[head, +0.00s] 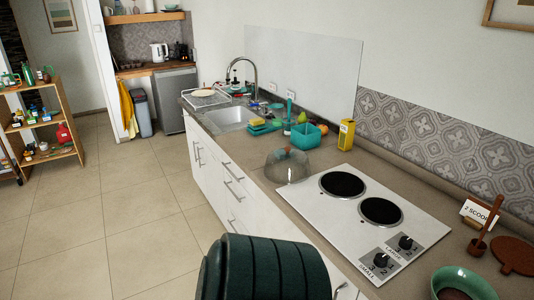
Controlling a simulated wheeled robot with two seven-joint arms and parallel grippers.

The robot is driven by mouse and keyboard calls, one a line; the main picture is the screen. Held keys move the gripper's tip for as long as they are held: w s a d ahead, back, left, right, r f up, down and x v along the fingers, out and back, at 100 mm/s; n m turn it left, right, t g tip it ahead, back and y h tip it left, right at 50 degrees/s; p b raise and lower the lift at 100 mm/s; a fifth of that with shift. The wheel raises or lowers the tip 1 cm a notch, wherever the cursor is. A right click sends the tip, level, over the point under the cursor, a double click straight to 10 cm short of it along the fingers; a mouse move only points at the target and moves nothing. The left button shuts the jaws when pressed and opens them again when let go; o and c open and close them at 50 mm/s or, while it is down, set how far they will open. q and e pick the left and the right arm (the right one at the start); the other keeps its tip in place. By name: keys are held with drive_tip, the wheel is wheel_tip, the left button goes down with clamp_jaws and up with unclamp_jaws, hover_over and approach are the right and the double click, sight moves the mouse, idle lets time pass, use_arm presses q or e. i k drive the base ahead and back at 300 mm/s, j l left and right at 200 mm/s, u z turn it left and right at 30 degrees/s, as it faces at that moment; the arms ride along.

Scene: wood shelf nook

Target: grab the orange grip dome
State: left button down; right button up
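A clear, see-through dome (287,169) stands on the brown countertop at the front-left corner of the white cooktop. I cannot tell whether anything is under the dome. Neither of my grippers shows in the head view.
The cooktop (315,205) has two black plates and two knobs. A teal bin (308,137), yellow box (346,134) and sink (231,118) lie behind the dome. A green bowl (462,283) is right. A dark green ribbed shape (265,268) fills the bottom foreground.

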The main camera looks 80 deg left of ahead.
sight(287, 165)
drive_tip(key=u, duration=2.55)
drive_tip(key=i+j+z, duration=0.15)
drive_tip(key=z, duration=0.35)
drive_tip(key=i+j+z, duration=0.25)
drive_tip(key=z, duration=0.2)
